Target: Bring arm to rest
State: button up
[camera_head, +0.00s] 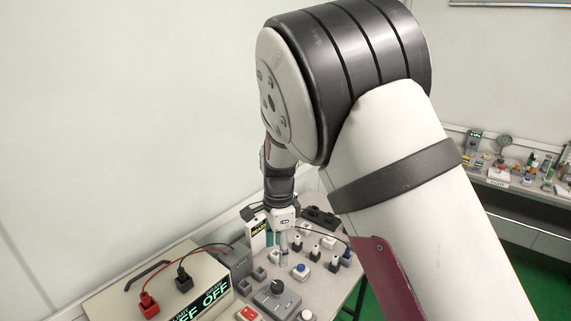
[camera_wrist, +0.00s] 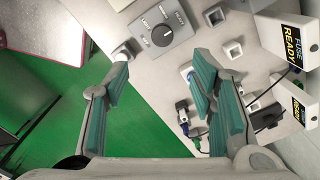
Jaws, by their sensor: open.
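My gripper (camera_head: 284,243) hangs over the workbench (camera_head: 238,303) at the end of my arm, which fills much of the head view. In the wrist view my gripper (camera_wrist: 158,80) is open, its two teal-padded fingers well apart with nothing between them. Beyond the fingertips there is a grey box with a black rotary knob (camera_wrist: 166,33), which is also in the head view (camera_head: 277,295). My arm is raised and bent, and hides part of the bench and the room behind it.
A beige unit (camera_head: 135,300) with a lit "OFF" display, a red plug (camera_head: 148,305) and a black plug (camera_head: 184,279) stands at the left. "FUSE READY" boxes (camera_wrist: 288,40), small sockets and a blue button (camera_head: 301,270) crowd the bench. Another bench (camera_head: 520,188) stands at right. Green floor (camera_wrist: 140,130) is clear.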

jog(key=s+d+r+n+t+y, duration=0.1)
jog(key=s+d+r+n, duration=0.2)
jog(key=s+d+r, duration=0.4)
jog(key=s+d+r+n+t+y, duration=0.1)
jog(key=s+d+r+n, duration=0.25)
jog(key=d+r, duration=0.45)
jog(key=s+d+r+n+t+h, duration=0.1)
jog(key=s+d+r+n, duration=0.1)
jog(key=s, duration=0.7)
jog(key=s+d+r+n+t+h, duration=0.1)
jog(key=s+d+r+n, duration=0.2)
jog(key=s, duration=0.6)
jog(key=d+n, duration=0.1)
jog(key=n, duration=0.1)
jog(key=shift+s+d+n+t, duration=0.25)
jog(key=shift+d+n+t, duration=0.1)
jog(key=shift+d+t, duration=0.05)
jog(key=shift+a+r, duration=0.1)
